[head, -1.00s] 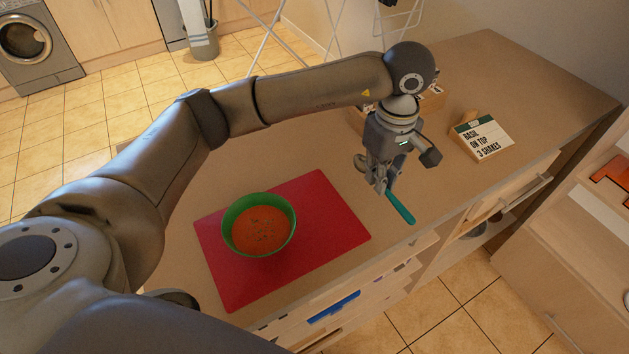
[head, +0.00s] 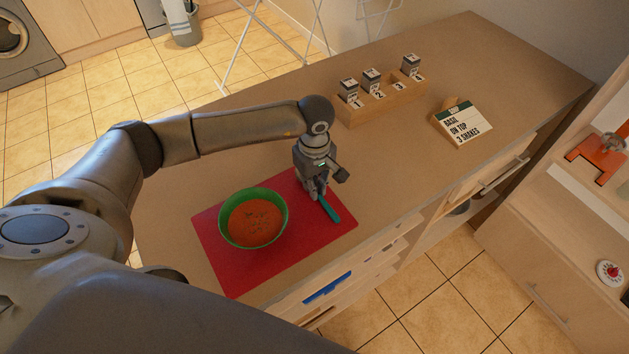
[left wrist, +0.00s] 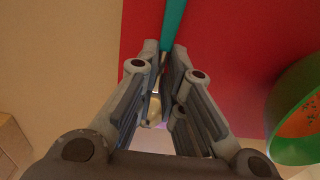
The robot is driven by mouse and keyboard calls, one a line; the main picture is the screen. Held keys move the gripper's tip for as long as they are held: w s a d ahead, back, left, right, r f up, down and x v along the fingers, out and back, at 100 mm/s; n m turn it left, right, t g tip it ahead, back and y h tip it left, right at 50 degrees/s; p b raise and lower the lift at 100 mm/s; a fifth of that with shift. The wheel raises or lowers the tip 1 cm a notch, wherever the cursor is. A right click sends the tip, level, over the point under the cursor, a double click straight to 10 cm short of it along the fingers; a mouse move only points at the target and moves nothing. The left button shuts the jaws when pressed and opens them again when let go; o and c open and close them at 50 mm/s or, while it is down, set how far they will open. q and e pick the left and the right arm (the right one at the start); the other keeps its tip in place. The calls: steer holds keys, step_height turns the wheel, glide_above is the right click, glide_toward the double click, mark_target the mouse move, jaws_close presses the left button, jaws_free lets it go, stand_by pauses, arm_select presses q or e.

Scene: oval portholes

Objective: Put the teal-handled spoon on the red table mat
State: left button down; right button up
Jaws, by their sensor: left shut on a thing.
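The teal-handled spoon (head: 328,209) is held in my left gripper (head: 317,192), over the right part of the red table mat (head: 283,253). In the left wrist view, the teal handle (left wrist: 173,22) points away over the mat (left wrist: 225,40), and my left gripper (left wrist: 165,60) is shut on the metal neck. The spoon's pale bowl end shows between the fingers. Whether the spoon touches the mat I cannot tell. A green bowl (head: 228,231) of orange soup stands on the left part of the mat. My right gripper is not in view.
A wooden rack (head: 385,107) with numbered slots and several small shakers stands at the back of the counter. A sign reading "Basil on top 3 shakes" (head: 463,124) is to its right. The counter between the mat and the sign is clear.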

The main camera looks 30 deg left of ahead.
arm_select(q)
steer(key=shift+f+b, duration=0.2)
steer(key=shift+b, duration=0.1)
steer(key=c, duration=1.5)
jaws_free()
steer(key=shift+c, duration=0.2)
steer(key=shift+r, duration=0.1)
steer(key=shift+r+p, duration=0.15)
steer(key=shift+p, duration=0.15)
steer(key=shift+w+r, duration=0.1)
steer(key=shift+r, duration=0.25)
step_height(320, 180, up, 11)
steer(key=b, duration=0.3)
steer(key=shift+r, duration=0.1)
